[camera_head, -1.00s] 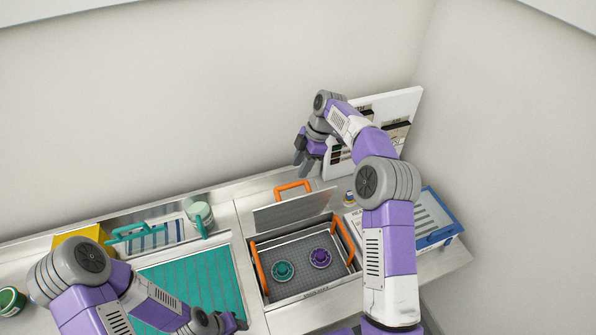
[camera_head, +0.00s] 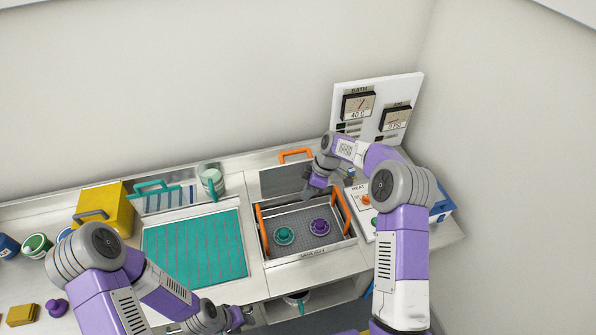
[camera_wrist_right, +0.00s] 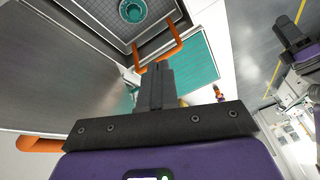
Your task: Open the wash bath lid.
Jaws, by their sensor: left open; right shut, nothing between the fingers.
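The wash bath lid (camera_head: 280,183) is a grey panel with an orange handle (camera_head: 296,155) on its top edge. It stands raised at the back of the bath, leaving the bath open. In the bath sits a mesh basket (camera_head: 300,246) with two orange handles, holding a teal part (camera_head: 284,236) and a purple part (camera_head: 320,227). My right gripper (camera_head: 307,195) is shut and empty, in front of the lid's right part and above the bath's back edge; its closed fingers (camera_wrist_right: 156,72) show in the wrist view. My left gripper (camera_head: 246,318) is open, low in front of the counter.
A gauge panel (camera_head: 385,90) stands at the back right, with a control box (camera_head: 359,198) below it. A teal ribbed mat (camera_head: 195,250) lies left of the bath. A yellow box (camera_head: 103,207) and several tubs stand further left.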

